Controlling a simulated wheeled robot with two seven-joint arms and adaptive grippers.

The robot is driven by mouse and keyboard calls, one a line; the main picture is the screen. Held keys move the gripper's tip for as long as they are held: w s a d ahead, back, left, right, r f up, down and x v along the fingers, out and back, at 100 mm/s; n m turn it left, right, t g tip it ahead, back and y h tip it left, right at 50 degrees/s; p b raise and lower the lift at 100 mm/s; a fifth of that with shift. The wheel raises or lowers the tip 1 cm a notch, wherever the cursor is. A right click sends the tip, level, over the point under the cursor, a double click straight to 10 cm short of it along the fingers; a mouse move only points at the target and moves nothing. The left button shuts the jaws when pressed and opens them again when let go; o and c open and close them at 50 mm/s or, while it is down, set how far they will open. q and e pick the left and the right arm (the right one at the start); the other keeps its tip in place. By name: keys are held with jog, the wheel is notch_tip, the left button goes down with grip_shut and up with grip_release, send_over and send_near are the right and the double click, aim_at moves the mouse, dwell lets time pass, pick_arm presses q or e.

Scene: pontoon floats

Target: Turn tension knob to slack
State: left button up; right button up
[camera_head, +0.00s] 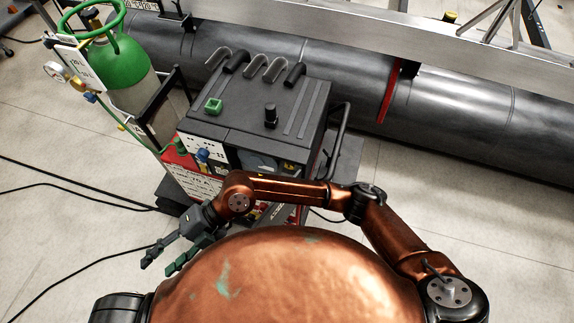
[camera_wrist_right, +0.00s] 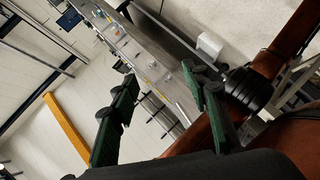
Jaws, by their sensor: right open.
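A welding machine (camera_head: 237,130) with a dark top stands at centre left in the head view. Its front has a white and red panel with a blue knob (camera_head: 203,155). A black knob-like post (camera_head: 270,115) stands on its top. I cannot tell which part is the tension knob; my right arm hides part of the machine's lower side. My right gripper (camera_head: 159,263) is open and empty, low at the left of the machine and apart from it. In the right wrist view its two green fingers (camera_wrist_right: 160,80) are spread with nothing between them. My left gripper is out of view.
A green gas cylinder (camera_head: 122,60) with gauges stands at the machine's left. A large dark pipe (camera_head: 450,105) runs behind. Black cables (camera_head: 75,175) lie on the pale floor (camera_head: 60,225) at left.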

jog(key=w+d+f+t+h, duration=0.2)
jog(key=d+f+h, duration=0.25)
jog(key=f, duration=0.55)
jog(key=m+t+h, duration=0.3)
jog(key=t+h, duration=1)
send_near(288, 166)
jog(key=f, duration=0.1)
jog(key=shift+m, duration=0.3)
jog(key=x, duration=0.7)
jog(key=shift+w+d+r, duration=0.2)
jog(key=shift+w+d, duration=0.15)
jog(key=shift+w, duration=0.05)
jog(key=shift+w+d+f, duration=0.25)
jog(key=shift+w+f, duration=0.05)
jog(key=shift+f, duration=0.1)
jog(key=shift+c, duration=0.7)
